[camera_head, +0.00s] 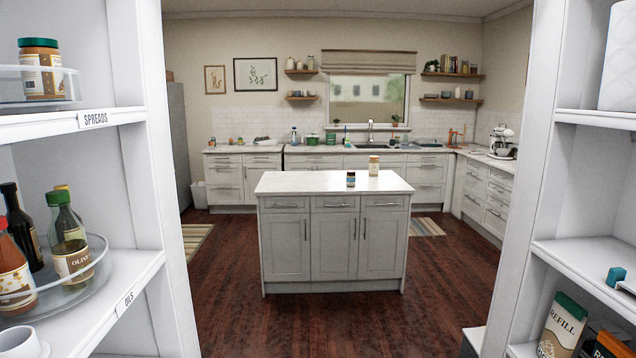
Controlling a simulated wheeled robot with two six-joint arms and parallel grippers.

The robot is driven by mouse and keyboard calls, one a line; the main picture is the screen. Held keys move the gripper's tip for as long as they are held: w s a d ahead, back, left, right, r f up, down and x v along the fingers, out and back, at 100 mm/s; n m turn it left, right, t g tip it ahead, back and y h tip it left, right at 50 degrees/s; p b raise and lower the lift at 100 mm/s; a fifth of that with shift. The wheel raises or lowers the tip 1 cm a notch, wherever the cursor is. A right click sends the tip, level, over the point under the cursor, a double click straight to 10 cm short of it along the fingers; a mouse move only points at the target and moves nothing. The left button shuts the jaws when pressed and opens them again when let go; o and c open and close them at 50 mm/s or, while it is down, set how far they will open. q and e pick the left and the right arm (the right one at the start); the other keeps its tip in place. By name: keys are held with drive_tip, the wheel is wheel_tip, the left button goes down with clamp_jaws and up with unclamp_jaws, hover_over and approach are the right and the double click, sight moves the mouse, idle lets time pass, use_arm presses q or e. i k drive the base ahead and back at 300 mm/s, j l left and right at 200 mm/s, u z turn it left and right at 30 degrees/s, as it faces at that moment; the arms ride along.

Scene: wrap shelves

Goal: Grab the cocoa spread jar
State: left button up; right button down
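A brown jar with a green lid and a pale label (41,70) stands in a clear round tray (72,88) on the upper left shelf marked SPREADS. Its label is too small to read, so I cannot tell if it is the cocoa spread. Neither of my grippers can be made out in this view.
White shelves stand close on both sides. The left lower shelf, marked OILS (130,290), holds bottles in a clear tray (98,262). The right shelf (580,262) holds a small teal-ended item (616,277). Wood floor (400,310) lies open between me and the island.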

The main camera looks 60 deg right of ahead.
sight(351, 178)
drive_tip(key=z, duration=2.3)
drive_tip(key=i, duration=0.6)
drive_tip(key=i+l+u, duration=0.15)
drive_tip(key=i, duration=0.4)
drive_tip(key=i+l, duration=0.1)
drive_tip(key=i, duration=2.15)
drive_tip(key=i+z, duration=0.3)
drive_tip(key=i, duration=0.25)
drive_tip(key=i+j+z, duration=0.15)
drive_tip(key=i+z, duration=0.2)
drive_tip(key=i, duration=0.25)
drive_tip(key=i+j+z, duration=0.3)
drive_tip(key=i, duration=0.25)
drive_tip(key=i+l+z, duration=0.2)
drive_tip(key=i+z, duration=0.25)
drive_tip(key=i, duration=0.25)
drive_tip(key=i+z, duration=0.4)
drive_tip(key=i, duration=0.25)
drive_tip(key=i+l+u, duration=0.1)
drive_tip(key=i+u, duration=0.2)
drive_tip(key=u, duration=0.15)
drive_tip(key=i+l+u, duration=0.2)
drive_tip(key=u, duration=0.2)
drive_tip(key=i+l+u, duration=0.3)
drive_tip(key=u, duration=0.15)
drive_tip(key=i, duration=0.1)
